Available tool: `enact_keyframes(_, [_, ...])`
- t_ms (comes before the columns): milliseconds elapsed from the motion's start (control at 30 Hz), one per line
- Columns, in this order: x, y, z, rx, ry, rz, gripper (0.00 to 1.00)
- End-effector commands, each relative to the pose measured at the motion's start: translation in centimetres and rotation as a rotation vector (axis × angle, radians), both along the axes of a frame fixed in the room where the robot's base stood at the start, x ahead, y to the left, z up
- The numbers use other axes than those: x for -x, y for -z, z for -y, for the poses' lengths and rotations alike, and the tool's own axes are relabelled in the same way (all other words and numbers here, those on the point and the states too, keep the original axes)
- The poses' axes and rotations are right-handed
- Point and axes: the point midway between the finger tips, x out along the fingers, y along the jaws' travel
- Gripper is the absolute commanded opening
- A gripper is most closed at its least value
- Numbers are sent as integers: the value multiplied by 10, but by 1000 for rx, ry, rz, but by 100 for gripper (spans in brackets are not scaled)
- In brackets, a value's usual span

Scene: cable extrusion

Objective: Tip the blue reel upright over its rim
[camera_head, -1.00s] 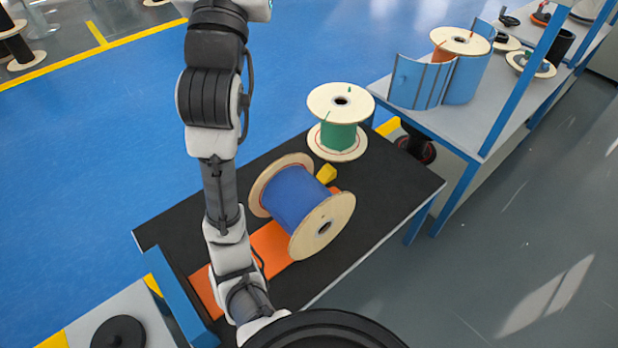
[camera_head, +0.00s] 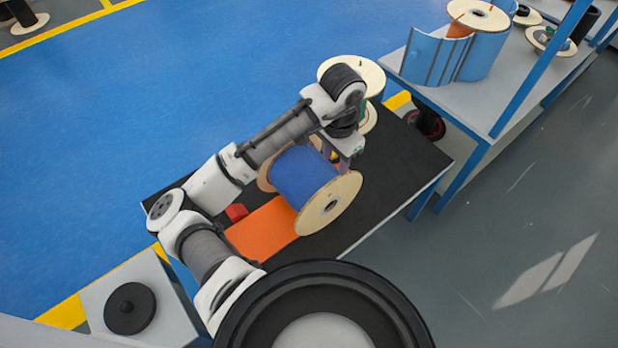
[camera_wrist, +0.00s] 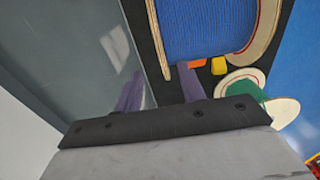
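The blue reel (camera_head: 302,178) lies on its side on the black tabletop, its pale wooden flanges standing on edge. Part of it is over an orange mat (camera_head: 262,230). My gripper (camera_head: 346,158) is above the right flange in the head view, and the arm hides part of the reel. In the wrist view, the two purple fingers of my gripper (camera_wrist: 160,82) are spread apart. The flange's rim (camera_wrist: 156,45) of the blue reel (camera_wrist: 205,25) appears between the fingertips. I cannot tell whether they touch it.
A green reel (camera_wrist: 245,88) stands upright behind, its upper flange (camera_head: 365,72) partly hidden by my arm. A red block (camera_head: 236,212) sits by the mat. A yellow block (camera_wrist: 219,66) is near the reel. A grey workbench (camera_head: 480,90) stands to the right.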

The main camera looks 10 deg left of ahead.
Motion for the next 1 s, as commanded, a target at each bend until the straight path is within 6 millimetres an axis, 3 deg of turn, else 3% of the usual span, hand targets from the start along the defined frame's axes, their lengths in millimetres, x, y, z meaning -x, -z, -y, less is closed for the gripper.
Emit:
enact_keyframes(367, [2, 27, -2, -10, 1, -13, 40])
enact_keyframes(1000, [2, 102, -1, -7, -1, -11, 40])
